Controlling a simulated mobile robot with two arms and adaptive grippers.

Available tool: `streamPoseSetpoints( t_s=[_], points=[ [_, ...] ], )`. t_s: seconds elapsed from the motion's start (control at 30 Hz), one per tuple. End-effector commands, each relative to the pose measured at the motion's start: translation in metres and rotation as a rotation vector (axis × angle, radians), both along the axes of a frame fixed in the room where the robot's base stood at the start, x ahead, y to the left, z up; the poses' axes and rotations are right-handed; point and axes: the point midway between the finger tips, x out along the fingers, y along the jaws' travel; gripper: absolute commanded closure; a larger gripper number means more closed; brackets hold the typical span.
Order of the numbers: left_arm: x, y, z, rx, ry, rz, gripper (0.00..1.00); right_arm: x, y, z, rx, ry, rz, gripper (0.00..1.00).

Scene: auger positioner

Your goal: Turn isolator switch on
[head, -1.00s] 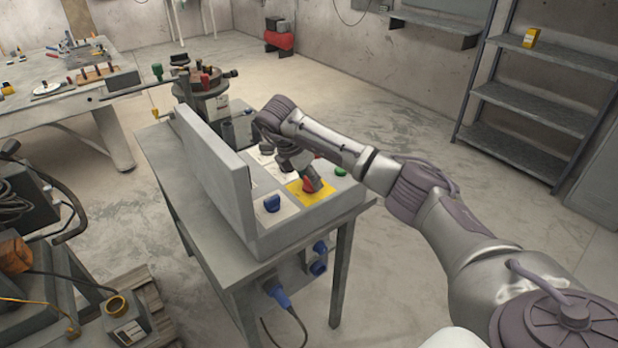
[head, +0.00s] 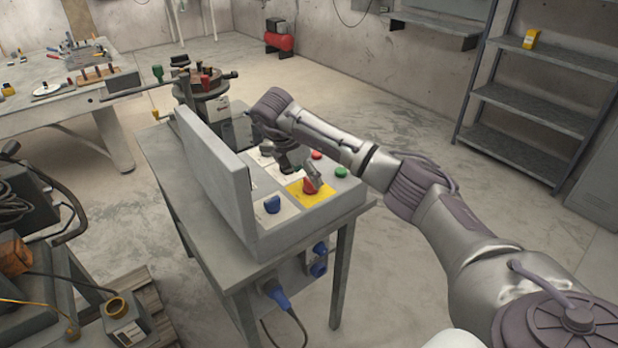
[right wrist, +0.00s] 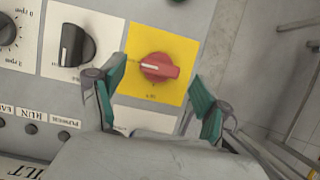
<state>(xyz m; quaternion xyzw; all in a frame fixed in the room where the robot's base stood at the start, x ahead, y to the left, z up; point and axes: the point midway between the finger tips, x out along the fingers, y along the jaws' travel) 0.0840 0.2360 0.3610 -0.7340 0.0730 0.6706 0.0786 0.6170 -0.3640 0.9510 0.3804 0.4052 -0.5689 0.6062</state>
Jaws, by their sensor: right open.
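The isolator switch is a red rotary knob (head: 310,187) on a yellow plate (head: 322,197) on the sloped grey control panel. In the right wrist view the red knob (right wrist: 160,68) shows whole on its yellow plate (right wrist: 180,45). Its grip lies nearly level, with a white mark toward the left. My right gripper (head: 302,169) is over the panel by the knob. In the right wrist view its open green-padded fingers (right wrist: 160,97) stand to either side below the knob, with nothing between them. My left gripper is out of view.
A blue knob (head: 272,204), a green button (head: 341,172) and a red button (head: 316,155) sit near the switch. A black knob (right wrist: 75,46) is left of it in the wrist view. A raised grey plate (head: 215,175) stands along the panel's left side.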

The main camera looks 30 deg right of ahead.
Motion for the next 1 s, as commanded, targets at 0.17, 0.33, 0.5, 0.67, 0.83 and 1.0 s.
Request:
streamPoseSetpoints(
  t_s=[0.17, 0.33, 0.5, 0.67, 0.83, 1.0],
  points=[
    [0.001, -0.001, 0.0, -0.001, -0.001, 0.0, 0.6, 0.0, 0.015, 0.04, -0.002, -0.006, 0.001, 0.25],
    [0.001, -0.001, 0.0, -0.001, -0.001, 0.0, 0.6, -0.001, 0.026, 0.068, -0.003, -0.006, 0.0, 0.25],
    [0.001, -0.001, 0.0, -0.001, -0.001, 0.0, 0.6, -0.001, 0.034, 0.085, -0.001, -0.003, 0.0, 0.25],
    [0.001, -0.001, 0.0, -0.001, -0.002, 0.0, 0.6, -0.002, 0.037, 0.09, 0.0, 0.0, -0.001, 0.25],
    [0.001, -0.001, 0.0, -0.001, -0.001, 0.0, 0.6, -0.002, 0.037, 0.091, 0.0, 0.0, -0.001, 0.25],
    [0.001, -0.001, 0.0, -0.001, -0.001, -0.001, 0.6, -0.002, 0.037, 0.091, 0.0, 0.0, -0.001, 0.25]
  ],
)
